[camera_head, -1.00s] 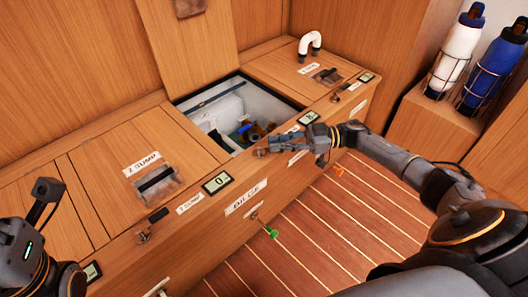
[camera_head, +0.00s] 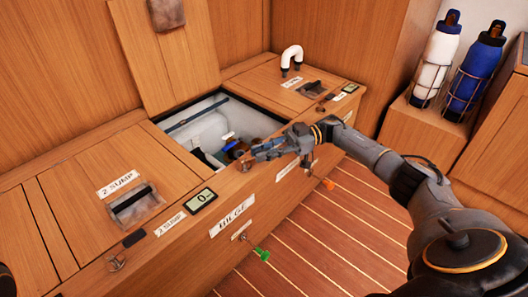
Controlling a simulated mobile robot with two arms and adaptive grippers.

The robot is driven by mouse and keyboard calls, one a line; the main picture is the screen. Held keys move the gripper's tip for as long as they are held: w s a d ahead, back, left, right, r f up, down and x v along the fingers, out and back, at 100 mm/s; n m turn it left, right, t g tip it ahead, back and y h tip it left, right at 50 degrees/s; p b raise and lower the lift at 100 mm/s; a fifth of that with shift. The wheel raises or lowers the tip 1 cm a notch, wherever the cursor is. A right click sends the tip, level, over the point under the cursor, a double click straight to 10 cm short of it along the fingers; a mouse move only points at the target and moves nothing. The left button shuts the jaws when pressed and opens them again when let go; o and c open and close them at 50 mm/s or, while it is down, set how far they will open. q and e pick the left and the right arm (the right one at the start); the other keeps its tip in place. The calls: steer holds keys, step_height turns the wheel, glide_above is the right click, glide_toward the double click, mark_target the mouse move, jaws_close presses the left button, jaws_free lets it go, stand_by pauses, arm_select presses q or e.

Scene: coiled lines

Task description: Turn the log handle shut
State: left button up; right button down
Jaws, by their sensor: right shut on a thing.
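My right gripper (camera_head: 266,151) reaches in from the right, low over the front edge of the open middle hatch. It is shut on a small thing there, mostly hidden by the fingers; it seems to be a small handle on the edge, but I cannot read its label. A similar small metal handle (camera_head: 116,263) shows uncovered on the left section, and another (camera_head: 321,107) on the right section. My left gripper is out of view; only a dark sliver shows at the left edge.
The open hatch (camera_head: 163,128) holds pipes and a blue fitting (camera_head: 234,154). A green handle (camera_head: 263,254) and an orange handle (camera_head: 328,184) stick out from the cabinet front. A white bent pipe (camera_head: 292,55) stands behind. White (camera_head: 440,58) and blue (camera_head: 476,70) bottles stand at right.

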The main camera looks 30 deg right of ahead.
steer(key=c, duration=1.2)
jaws_free()
steer(key=shift+d, duration=0.1)
steer(key=shift+s+d, duration=0.2)
steer(key=shift+d, duration=1.6)
steer(key=shift+s+d, duration=0.2)
steer(key=shift+d, duration=1.6)
